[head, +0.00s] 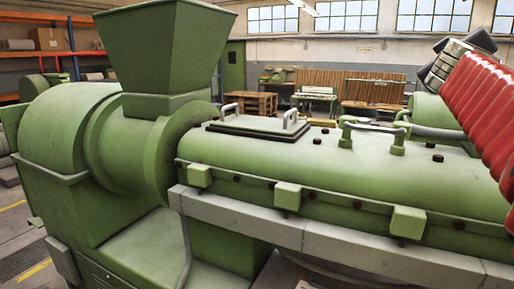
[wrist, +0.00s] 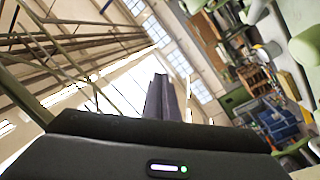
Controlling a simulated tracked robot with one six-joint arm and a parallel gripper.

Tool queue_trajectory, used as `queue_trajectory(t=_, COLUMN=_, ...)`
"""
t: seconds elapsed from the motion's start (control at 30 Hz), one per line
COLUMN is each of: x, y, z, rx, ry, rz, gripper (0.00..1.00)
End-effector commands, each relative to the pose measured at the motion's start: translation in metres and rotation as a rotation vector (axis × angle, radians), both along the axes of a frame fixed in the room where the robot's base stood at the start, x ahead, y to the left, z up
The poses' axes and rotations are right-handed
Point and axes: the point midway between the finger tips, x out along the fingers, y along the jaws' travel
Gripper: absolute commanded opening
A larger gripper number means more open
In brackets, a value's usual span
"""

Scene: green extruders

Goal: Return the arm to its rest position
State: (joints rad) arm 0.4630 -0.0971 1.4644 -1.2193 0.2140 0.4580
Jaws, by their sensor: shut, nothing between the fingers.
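My gripper shows in the wrist view (wrist: 168,97) as two dark fingers standing close together, shut with nothing between them. The wrist view is tilted, and the fingers point towards the upper wall and windows, clear of any object. In the head view my red ribbed arm sleeve and dark and grey arm parts are raised at the right edge. I cannot make out the fingertips there. The green extruder (head: 330,170) fills the head view, with a square hopper (head: 165,45) on its left end. My arm hides part of its right end.
Metal handles (head: 375,128) and a lidded hatch (head: 258,125) stand up from the extruder's top. Orange shelving (head: 75,45) is at the left, and a wooden pallet table (head: 250,102) is behind. In the wrist view, roof beams (wrist: 70,40) show at the left and workshop clutter (wrist: 275,120) at the right.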

Motion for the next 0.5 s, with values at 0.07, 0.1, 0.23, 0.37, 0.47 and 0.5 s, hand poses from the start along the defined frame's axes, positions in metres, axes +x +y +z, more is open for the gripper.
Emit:
queue_trajectory(t=0.07, x=-0.007, y=0.017, z=-0.023, rx=0.068, ry=0.017, rz=0.006, gripper=0.0)
queue_trajectory(t=0.1, x=-0.011, y=0.025, z=-0.036, rx=0.104, ry=0.028, rz=0.007, gripper=0.0)
queue_trajectory(t=0.23, x=-0.025, y=0.051, z=-0.082, rx=0.22, ry=0.077, rz=0.012, gripper=0.0)
queue_trajectory(t=0.37, x=-0.042, y=0.08, z=-0.132, rx=0.335, ry=0.14, rz=0.021, gripper=0.0)
queue_trajectory(t=0.47, x=-0.057, y=0.103, z=-0.169, rx=0.416, ry=0.194, rz=0.03, gripper=0.0)
queue_trajectory(t=0.5, x=-0.063, y=0.112, z=-0.185, rx=0.448, ry=0.217, rz=0.034, gripper=0.0)
